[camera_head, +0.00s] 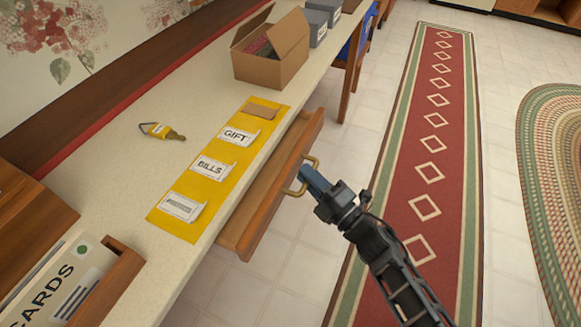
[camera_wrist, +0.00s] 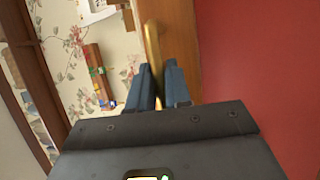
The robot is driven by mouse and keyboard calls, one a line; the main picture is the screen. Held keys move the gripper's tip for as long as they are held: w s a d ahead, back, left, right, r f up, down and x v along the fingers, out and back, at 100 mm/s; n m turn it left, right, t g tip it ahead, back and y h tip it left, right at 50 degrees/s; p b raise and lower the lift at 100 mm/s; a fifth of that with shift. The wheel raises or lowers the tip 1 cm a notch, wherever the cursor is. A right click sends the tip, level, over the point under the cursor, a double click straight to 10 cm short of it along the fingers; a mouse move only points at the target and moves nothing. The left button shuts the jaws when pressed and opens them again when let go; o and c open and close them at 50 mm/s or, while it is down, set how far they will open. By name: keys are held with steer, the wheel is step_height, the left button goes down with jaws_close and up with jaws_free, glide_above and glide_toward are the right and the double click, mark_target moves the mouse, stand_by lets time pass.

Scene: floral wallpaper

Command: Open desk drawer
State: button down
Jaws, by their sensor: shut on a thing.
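The desk drawer (camera_head: 270,185) is a wooden drawer under the pale desktop (camera_head: 120,165). Its front stands out from the desk edge, so it is at least partly open. A brass handle (camera_head: 300,176) sits on the drawer front. My gripper (camera_head: 308,176) is shut on this handle, with its dark blue fingers around it. In the wrist view the brass handle (camera_wrist: 153,45) runs up from between the two fingers (camera_wrist: 158,85). The inside of the drawer is mostly hidden by the desktop and the drawer front.
A red runner rug (camera_head: 435,130) covers the floor to the right. The floor beside the drawer is clear.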

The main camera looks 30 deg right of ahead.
steer(key=s+d, duration=0.7)
steer(key=s, duration=0.2)
steer(key=shift+s, duration=0.4)
steer(key=c, duration=1.4)
jaws_free()
steer(key=shift+b+v, duration=0.55)
steer(key=shift+v, duration=3.4)
steer(key=shift+f, duration=0.1)
steer(key=s+a+r+m+g+h, duration=0.1)
steer(key=s+a+r+m, duration=0.3)
steer(key=s+r+m, duration=0.1)
steer(key=s+a+r+m+g+h+p, duration=0.1)
steer(key=s+a+r+m+g+h, duration=0.1)
steer(key=s+a+r+m, duration=0.2)
steer(key=s+a+r+m+g+h, duration=0.1)
steer(key=s+a+r+m, duration=0.3)
steer(key=s+r+m, duration=0.4)
steer(key=shift+s+a+m+g, duration=0.15)
steer(key=shift+s+m, duration=0.2)
steer(key=shift+m, duration=0.4)
steer(key=shift+s+a+m+g, duration=0.15)
steer(key=shift+s+m, duration=0.15)
steer(key=shift+m, duration=0.45)
